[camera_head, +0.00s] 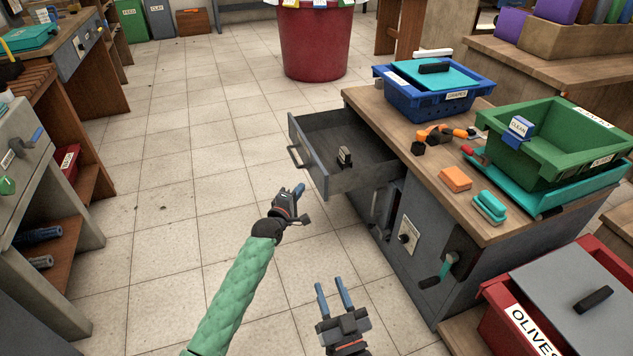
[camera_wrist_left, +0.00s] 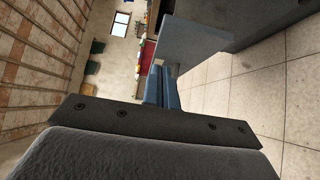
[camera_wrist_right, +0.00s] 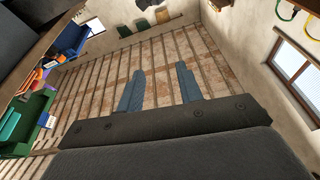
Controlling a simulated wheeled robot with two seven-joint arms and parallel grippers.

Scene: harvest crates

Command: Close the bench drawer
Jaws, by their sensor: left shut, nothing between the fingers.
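The bench drawer (camera_head: 308,158) stands pulled out from the grey bench (camera_head: 420,235), its front and handle (camera_head: 294,157) facing left. A small dark and pale object (camera_head: 345,157) is inside it. My left gripper (camera_head: 300,189) is shut and empty, just below the drawer front in the head view; I cannot tell whether it touches. In the left wrist view a grey panel (camera_wrist_left: 205,40), apparently the drawer front, is just beyond the shut fingers (camera_wrist_left: 161,88). My right gripper (camera_head: 332,291) is open and empty, low in front of the bench; its fingers show apart in the right wrist view (camera_wrist_right: 160,90).
On the bench top are a blue crate (camera_head: 400,99), a green crate (camera_head: 545,170), an orange block (camera_head: 455,178) and a teal brush (camera_head: 489,207). A red olives crate (camera_head: 492,325) stands at lower right. A red tub (camera_head: 315,45) stands behind. The tiled floor left of the drawer is clear.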

